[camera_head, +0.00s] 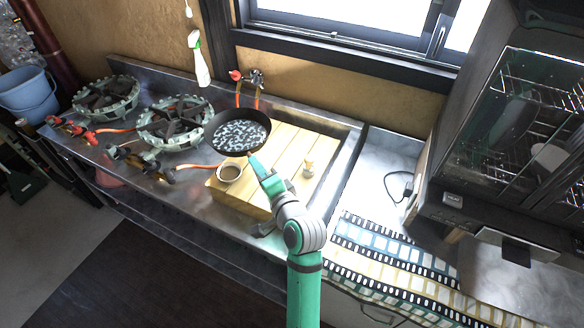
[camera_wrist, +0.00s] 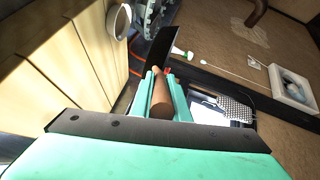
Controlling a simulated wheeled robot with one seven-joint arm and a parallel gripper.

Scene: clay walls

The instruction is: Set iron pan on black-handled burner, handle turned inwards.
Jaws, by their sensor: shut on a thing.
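The iron pan (camera_head: 238,132), dark with a pale mottled inside, is in the head view above the back left of the wooden boards. My gripper (camera_head: 256,163) is shut on its brown handle (camera_wrist: 160,98), which points toward me. In the wrist view the dark pan (camera_wrist: 156,45) shows nearly edge-on beyond the fingers. Two greenish ring burners stand left of the pan: a nearer one (camera_head: 175,122) and a farther one (camera_head: 105,97). Dark valve handles (camera_head: 115,152) sit in front of the nearer burner, and red ones (camera_head: 58,121) by the farther. Their exact connections are unclear.
A small bowl (camera_head: 229,172) and a small pale item (camera_head: 308,169) stand on the wooden boards (camera_head: 285,150). Orange hoses (camera_head: 198,166) lie by the burners. A spray bottle (camera_head: 199,62) hangs at the wall behind. A blue bucket (camera_head: 28,94) is far left.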

